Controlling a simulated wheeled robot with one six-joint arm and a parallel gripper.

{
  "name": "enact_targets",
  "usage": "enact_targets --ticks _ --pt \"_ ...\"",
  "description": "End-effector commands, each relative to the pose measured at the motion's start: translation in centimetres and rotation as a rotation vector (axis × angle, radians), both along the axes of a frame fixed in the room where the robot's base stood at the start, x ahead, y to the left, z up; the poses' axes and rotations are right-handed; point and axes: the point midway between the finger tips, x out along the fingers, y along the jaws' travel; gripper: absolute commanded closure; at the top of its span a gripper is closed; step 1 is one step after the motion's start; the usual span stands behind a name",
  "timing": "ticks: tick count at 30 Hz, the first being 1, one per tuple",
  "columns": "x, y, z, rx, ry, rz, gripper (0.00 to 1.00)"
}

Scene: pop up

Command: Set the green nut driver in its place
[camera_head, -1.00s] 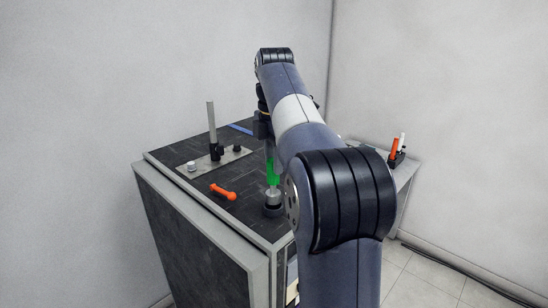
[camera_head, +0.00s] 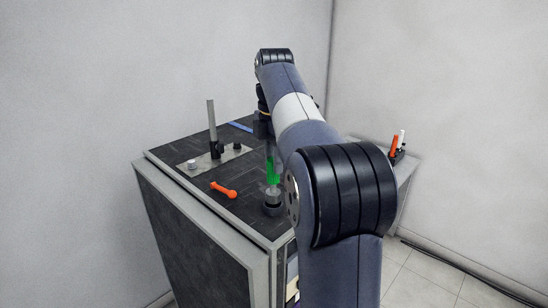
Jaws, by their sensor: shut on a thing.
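The green nut driver (camera_head: 273,171) is upright near the front right corner of the dark-topped cabinet. Its lower end is at a round dark holder with a grey top (camera_head: 273,201); I cannot tell how deep it sits in it. My gripper (camera_head: 268,147) is above, shut on the nut driver's upper part. My arm hides part of the gripper and the area to the right.
An orange tool (camera_head: 223,190) lies left of the holder. A metal plate (camera_head: 233,157) with an upright grey post (camera_head: 212,125) and knobs stands farther back. A blue strip (camera_head: 240,128) lies at the back. Orange and white items (camera_head: 394,148) stand at the right.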

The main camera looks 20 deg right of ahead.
Motion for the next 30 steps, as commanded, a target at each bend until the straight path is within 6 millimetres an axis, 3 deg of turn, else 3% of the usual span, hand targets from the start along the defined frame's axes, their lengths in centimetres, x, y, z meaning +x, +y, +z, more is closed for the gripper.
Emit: enact_targets --ticks 30 --pt "0.0 0.0 -2.8 0.000 -0.001 0.000 0.96"
